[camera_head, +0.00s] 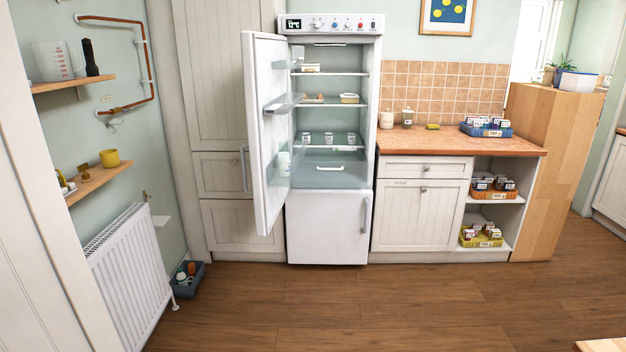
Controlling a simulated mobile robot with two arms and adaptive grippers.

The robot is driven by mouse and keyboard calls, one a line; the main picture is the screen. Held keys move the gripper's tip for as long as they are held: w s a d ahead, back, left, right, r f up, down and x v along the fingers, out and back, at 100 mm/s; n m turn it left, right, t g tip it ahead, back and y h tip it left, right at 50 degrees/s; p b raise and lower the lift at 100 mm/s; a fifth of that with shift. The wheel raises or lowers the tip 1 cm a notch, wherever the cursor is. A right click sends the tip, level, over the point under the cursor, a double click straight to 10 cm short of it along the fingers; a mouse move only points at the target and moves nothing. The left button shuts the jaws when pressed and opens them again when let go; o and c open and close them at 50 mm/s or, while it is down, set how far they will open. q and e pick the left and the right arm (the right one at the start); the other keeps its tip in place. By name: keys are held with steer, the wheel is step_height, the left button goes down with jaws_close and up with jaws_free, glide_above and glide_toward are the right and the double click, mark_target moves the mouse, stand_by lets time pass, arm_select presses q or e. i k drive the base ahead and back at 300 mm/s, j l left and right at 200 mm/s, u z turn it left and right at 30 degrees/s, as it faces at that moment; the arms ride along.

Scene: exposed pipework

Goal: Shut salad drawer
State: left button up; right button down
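The tall white fridge (327,228) stands against the back wall with its upper door (264,130) swung wide open to the left. The salad drawer (332,178) is the pale greenish, see-through bin at the bottom of the fridge compartment, with a light handle (327,168) on it. It appears to stick out a little, but how far is hard to tell from here. Neither of my grippers is in view.
Shelves above the drawer hold small tubs (328,138) and food packs (349,98). A wooden counter (455,142) with cupboards stands right of the fridge. A radiator (130,275) and a blue crate (188,287) are at left. The wooden floor (340,305) before the fridge is clear.

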mark_target(329, 163)
steer(key=i+l+z, duration=0.1)
steer(key=i, duration=0.85)
steer(key=i+l, duration=0.15)
steer(key=i, duration=0.8)
steer(key=l+z, duration=0.05)
